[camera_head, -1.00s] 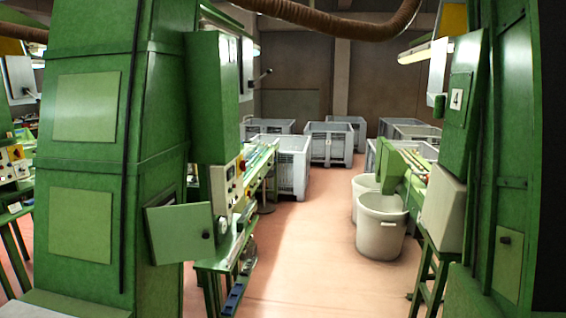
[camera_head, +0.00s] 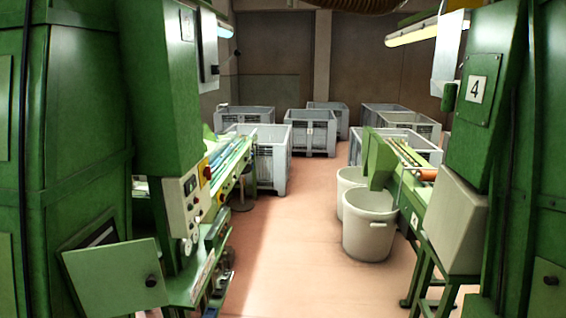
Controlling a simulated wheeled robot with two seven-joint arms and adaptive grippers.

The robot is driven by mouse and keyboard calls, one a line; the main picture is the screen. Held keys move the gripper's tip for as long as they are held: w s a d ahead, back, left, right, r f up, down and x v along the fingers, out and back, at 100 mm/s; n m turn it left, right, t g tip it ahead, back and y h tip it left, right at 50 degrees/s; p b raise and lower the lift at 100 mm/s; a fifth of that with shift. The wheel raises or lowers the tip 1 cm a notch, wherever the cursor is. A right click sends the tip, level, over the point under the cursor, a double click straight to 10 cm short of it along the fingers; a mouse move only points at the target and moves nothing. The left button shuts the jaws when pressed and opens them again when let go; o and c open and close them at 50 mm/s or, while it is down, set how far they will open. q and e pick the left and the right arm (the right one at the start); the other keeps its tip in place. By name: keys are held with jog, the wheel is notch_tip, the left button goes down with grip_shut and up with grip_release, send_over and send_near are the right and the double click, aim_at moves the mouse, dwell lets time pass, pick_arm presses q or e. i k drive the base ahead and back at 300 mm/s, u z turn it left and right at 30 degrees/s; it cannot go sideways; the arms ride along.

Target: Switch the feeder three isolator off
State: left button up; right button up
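On the left green machine, a light control panel (camera_head: 184,204) carries several small knobs or buttons. A red rotary knob on a yellow plate (camera_head: 205,171) sits at the panel's upper right. It looks like an isolator, but its setting is too small to read, and no number three shows on this machine. A green hatch door (camera_head: 117,278) with a black knob stands ajar at the lower left. The right machine bears a number 4 plate (camera_head: 477,91). Neither of my grippers is in view.
A reddish floor aisle (camera_head: 293,225) runs clear between the machines. A pale bin (camera_head: 368,226) stands on its right side, with another behind it. Several grey crates (camera_head: 310,132) stand at the back. Large green housings (camera_head: 70,130) flank both sides.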

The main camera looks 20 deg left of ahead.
aim_at(207, 172)
jog(key=z, duration=0.15)
jog(key=i, duration=1.7)
jog(key=u, duration=0.7)
jog(key=i, duration=1.1)
jog(key=u, duration=0.65)
